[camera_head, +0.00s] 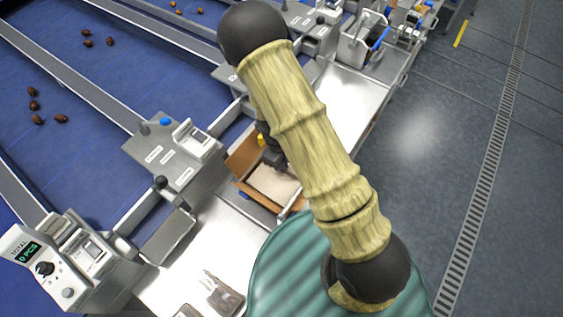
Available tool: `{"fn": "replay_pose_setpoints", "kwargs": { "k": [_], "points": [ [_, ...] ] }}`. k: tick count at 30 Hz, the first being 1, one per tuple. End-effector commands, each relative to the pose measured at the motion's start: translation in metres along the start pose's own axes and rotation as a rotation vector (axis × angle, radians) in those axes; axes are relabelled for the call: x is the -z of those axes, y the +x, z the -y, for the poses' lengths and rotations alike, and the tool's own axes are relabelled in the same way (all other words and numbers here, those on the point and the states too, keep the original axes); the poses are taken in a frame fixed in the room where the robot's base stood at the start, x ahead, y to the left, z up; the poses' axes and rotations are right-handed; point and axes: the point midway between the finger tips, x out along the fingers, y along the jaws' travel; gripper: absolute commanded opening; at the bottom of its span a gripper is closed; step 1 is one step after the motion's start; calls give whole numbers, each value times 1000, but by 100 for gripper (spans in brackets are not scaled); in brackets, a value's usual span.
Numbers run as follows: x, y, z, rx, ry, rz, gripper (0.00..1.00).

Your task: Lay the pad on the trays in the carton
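An open brown cardboard carton (241,160) stands on the steel bench near the middle of the view, with its flaps folded outward. A flat, pale beige sheet (273,188) lies inside the carton opening; it looks like the pad, but I cannot tell for sure. No trays can be made out beneath it. My gripper (272,159), dark, is over the carton's far part, close above the pale sheet. My arm hides the carton's right side and part of the gripper. The fingertips are too small and covered to show whether they hold anything.
The steel bench (210,247) runs diagonally, with a clear plate (350,98) beyond the carton. Grey machine units (172,160) border it on the left. Small items (222,297) lie at the near end. Brown dates (35,105) sit on blue belts. Floor at right is open.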

Motion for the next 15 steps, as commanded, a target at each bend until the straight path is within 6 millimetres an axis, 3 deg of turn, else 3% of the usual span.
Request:
{"fn": "replay_pose_setpoints", "kwargs": {
  "k": [6,15],
  "points": [
    [-4,18,-3,0,-7,0,0],
    [-5,23,-5,-2,-11,-4,0]
  ]
}}
